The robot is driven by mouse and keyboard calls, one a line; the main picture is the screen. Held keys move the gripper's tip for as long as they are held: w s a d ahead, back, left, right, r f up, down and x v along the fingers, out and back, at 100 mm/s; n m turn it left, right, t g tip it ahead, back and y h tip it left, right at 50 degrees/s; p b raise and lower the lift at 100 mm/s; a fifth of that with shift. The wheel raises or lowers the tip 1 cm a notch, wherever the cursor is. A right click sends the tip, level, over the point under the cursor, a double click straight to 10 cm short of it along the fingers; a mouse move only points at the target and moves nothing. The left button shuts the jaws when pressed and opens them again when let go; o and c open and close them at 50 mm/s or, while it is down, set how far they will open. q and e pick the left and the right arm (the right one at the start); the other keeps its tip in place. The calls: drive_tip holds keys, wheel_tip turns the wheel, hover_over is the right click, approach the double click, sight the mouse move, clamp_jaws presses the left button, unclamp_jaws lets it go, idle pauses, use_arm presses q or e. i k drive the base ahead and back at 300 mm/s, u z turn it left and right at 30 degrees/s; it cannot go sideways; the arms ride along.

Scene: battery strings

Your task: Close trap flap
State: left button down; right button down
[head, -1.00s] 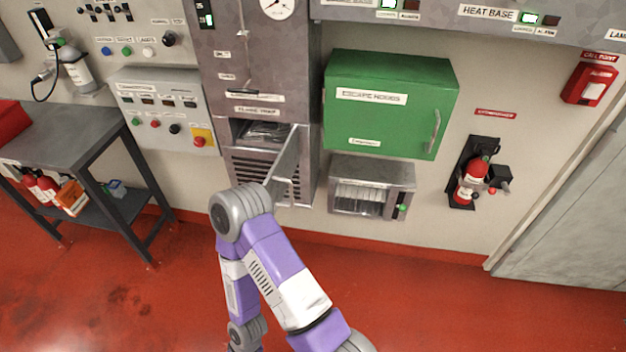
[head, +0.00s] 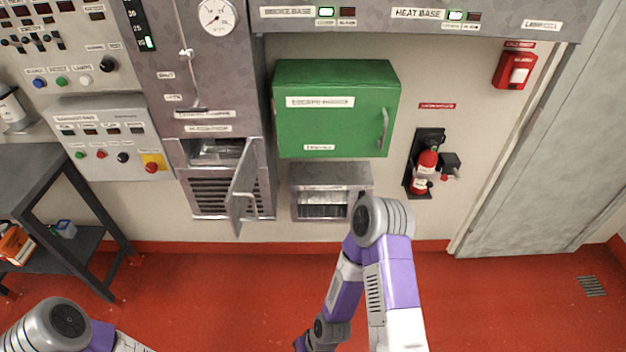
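The trap flap (head: 243,188) is a grey metal door with a bar handle, standing open and jutting out from the lower part of the grey metal cabinet (head: 198,95). Behind it the trap opening (head: 217,151) shows, with something pale and shiny inside that I cannot make out. The slatted panel below is partly covered by the flap. My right arm, purple and grey, rises in the lower middle, to the right of the flap and apart from it in the picture. My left arm shows at the bottom left corner. Neither gripper is in view.
A green box (head: 336,110) hangs right of the cabinet, above a small metal unit (head: 331,175). A fire extinguisher (head: 426,165) is on the wall further right. A dark bench (head: 60,190) stands at left. The red floor before the flap is clear.

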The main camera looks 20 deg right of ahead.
sight(237, 201)
drive_tip(key=z, duration=0.25)
drive_tip(key=i, duration=1)
drive_tip(key=u, duration=0.1)
drive_tip(key=k, duration=0.35)
